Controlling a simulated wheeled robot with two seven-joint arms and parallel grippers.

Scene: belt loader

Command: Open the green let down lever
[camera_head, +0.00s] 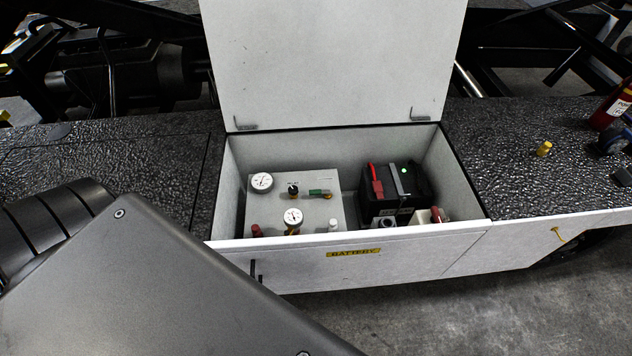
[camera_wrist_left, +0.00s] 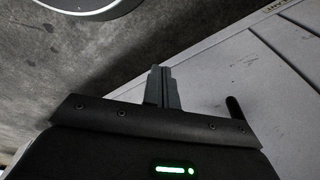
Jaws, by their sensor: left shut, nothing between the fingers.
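The green let down lever (camera_head: 319,193) is a small green handle on the white panel (camera_head: 275,205) inside the open battery box. The lever is not visible in the left wrist view. My left gripper (camera_wrist_left: 160,75) shows in the left wrist view with its two fingers together and nothing between them. It is near the white side face of the box, over the floor. In the head view my left arm fills the lower left and hides the gripper. My right gripper is in neither view.
The box lid (camera_head: 335,60) stands raised behind the box. A black battery (camera_head: 395,195) with red and grey straps sits right of the panel. The front wall (camera_head: 355,268) carries a yellow BATTERY label. A yellow knob (camera_head: 544,149) stands on the textured deck at right.

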